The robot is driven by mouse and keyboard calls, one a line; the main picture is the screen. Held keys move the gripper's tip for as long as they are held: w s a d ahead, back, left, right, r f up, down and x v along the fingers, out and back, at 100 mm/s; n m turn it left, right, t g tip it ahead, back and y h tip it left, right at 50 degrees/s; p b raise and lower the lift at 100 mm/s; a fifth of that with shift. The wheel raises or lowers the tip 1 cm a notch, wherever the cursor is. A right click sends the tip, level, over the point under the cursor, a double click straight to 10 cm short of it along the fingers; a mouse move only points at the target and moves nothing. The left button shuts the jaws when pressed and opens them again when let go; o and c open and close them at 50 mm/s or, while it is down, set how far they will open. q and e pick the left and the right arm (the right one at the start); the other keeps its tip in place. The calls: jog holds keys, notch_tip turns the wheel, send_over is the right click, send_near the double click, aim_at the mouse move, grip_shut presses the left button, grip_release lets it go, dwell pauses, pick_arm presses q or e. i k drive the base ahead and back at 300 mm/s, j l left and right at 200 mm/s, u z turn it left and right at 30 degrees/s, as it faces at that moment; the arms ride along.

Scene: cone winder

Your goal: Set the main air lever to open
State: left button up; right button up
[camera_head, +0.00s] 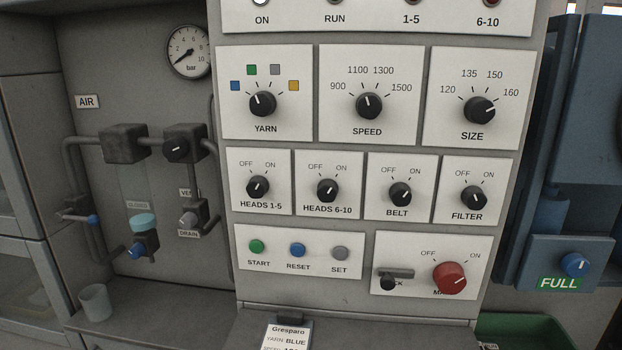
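The air panel is at the left, under a white AIR label (87,101). A small valve lever with a blue end (93,221) sits on the left pipe, its blue end to the right; its marking is not readable, so I cannot tell its setting. A second valve with a blue knob (136,251) is below the cloudy bowl (136,186). The pressure gauge (188,51) above has its needle at the lower left, near the low end. Neither of my grippers is in view.
A grey drain valve (188,219) is right of the bowl. A small cup (95,302) stands on the ledge below. The control panel with several knobs and a red main switch (450,277) fills the middle. A blue unit (572,263) marked FULL is at right.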

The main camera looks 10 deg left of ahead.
aim_at(61, 216)
jog(key=u, duration=1.55)
